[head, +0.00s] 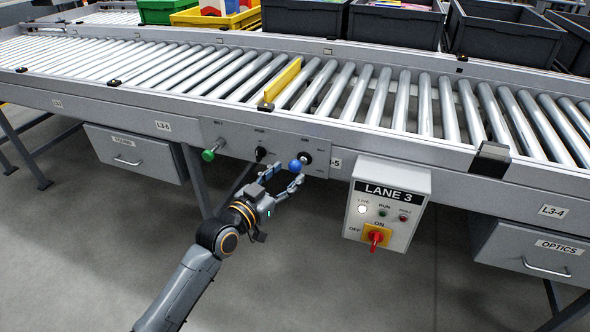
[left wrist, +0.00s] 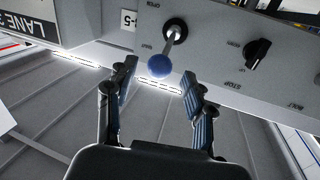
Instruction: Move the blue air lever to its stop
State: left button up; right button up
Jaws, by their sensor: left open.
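The blue air lever (head: 295,166) has a round blue knob on a short metal shaft, set on the grey panel of the conveyor's side. Its shaft runs from a dark pivot down and to the left in the head view. In the left wrist view the blue knob (left wrist: 159,66) hangs below its pivot. My left gripper (head: 287,176) is open just below and in front of the knob. In the left wrist view the knob shows between the two fingertips (left wrist: 159,73), with a gap on each side. I cannot tell how deep it is between them. My right gripper is not in view.
A black knob (head: 261,153) and a green-knobbed lever (head: 208,155) sit left on the same panel (head: 235,137). The LANE 3 box (head: 388,205) with a red switch (head: 376,238) juts out at right. A yellow bar (head: 283,80) lies across the rollers. Open floor lies below.

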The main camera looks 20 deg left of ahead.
aim_at(295, 167)
pick_arm(q)
jog(key=shift+b+x, duration=0.3)
jog(key=shift+x, duration=2)
jog(key=shift+s, duration=0.1)
jog(key=shift+c, duration=0.2)
grip_shut()
